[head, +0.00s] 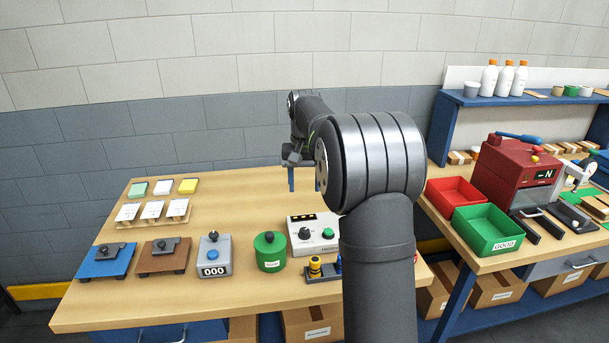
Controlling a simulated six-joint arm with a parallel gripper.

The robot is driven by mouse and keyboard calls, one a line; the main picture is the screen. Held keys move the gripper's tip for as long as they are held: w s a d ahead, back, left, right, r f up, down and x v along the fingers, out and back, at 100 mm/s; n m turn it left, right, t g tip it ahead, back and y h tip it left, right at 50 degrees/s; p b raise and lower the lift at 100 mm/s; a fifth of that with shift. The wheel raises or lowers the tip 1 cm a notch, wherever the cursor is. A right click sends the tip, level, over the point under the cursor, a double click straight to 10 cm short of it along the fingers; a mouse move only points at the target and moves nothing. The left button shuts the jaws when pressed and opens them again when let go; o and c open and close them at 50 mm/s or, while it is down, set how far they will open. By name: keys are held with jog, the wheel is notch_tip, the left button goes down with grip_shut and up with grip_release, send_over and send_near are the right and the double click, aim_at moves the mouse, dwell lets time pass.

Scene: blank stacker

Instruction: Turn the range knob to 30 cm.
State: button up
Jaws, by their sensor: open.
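A pale box (302,248) stands near the right end of the wooden table, partly hidden by my arm. It carries a black knob (305,234), a green round button (328,234) and a dark display strip along its top. The knob's pointer and scale marks are too small to read. My gripper (304,184) hangs above and behind the box, its blue fingers apart with nothing seen between them. It is clear of the knob, and my own arm hides part of it.
A green canister (270,251) stands just left of the box. A dark stand with yellow and blue pieces (316,267) is in front. A counter reading 000 (213,257) and blue and brown plates lie left. Red and green bins (487,230) are on the right bench. The table's middle back is clear.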

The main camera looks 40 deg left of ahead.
aim_at(305, 229)
notch_tip(305, 229, up, 2)
jog(key=shift+r, duration=0.15)
dwell(0.6)
notch_tip(305, 229, down, 18)
jog(key=shift+r, duration=0.2)
dwell(0.3)
jog(key=shift+r, duration=0.1)
